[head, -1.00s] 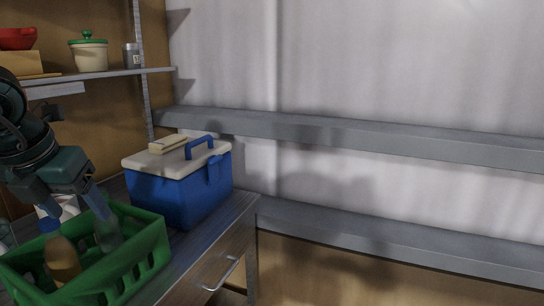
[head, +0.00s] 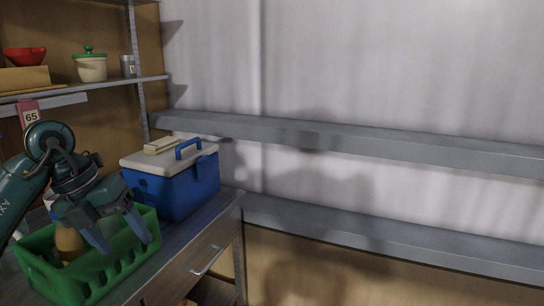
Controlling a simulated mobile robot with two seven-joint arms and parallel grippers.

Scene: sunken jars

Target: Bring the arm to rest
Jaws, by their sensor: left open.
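My left arm comes in from the left edge in the head view. My left gripper (head: 126,240) is open, its two fingers pointing down over the right part of the green crate (head: 92,280). I see nothing between the fingers. A brown bottle-like item (head: 69,243) stands in the crate, left of the fingers. Part of the crate's inside is hidden by the gripper and arm. My right gripper is not in view.
A blue cooler (head: 178,190) with a pale lid stands on the counter just behind the crate. Shelves at the left hold a red bowl (head: 25,56), a lidded pot (head: 91,66) and a small tin (head: 128,66). Grey ledges (head: 350,140) run along the wall at right.

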